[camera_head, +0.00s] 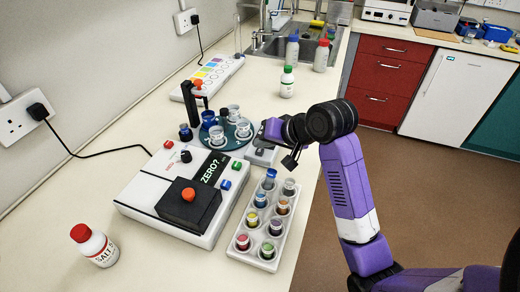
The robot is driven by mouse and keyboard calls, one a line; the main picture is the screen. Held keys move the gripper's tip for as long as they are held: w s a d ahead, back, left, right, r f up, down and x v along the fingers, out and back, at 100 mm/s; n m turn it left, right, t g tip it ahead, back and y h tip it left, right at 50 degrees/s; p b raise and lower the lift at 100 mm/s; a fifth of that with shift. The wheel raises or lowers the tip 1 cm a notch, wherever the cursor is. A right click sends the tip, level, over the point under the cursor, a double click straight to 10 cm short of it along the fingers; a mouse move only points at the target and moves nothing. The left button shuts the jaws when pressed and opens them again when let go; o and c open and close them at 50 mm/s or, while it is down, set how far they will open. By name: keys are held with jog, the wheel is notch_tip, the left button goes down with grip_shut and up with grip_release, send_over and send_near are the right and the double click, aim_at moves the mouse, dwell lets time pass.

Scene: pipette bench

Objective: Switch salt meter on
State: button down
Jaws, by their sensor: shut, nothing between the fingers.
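A white bench instrument (150,190) stands on the bench at the centre left. I take it for the salt meter, though I can read no name on it. Its dark screen (213,168) is lit with green "ZERO?". A red button (168,144) sits at its back left, and green and blue buttons at its right edge. A black block (188,205) with an orange knob is on its front. My gripper (268,137) is shut and empty, just right of the round turntable and past the instrument's back right corner. Its fingertips are hard to make out.
A dark turntable (225,143) holds several cups. A white rack (238,247) of coloured vials lies along the instrument's right side. A red-capped salt bottle (98,248) stands front left, a green-capped bottle (287,85) behind. A power cable runs to the wall socket.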

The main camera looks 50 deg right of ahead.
aim_at(262, 152)
jog(key=shift+f, duration=0.5)
dwell(0.5)
jog(key=shift+r+p, duration=0.95)
jog(key=shift+p, duration=0.05)
jog(key=shift+r, duration=0.1)
notch_tip(262, 152, up, 6)
jog(key=p, duration=0.7)
dwell(0.3)
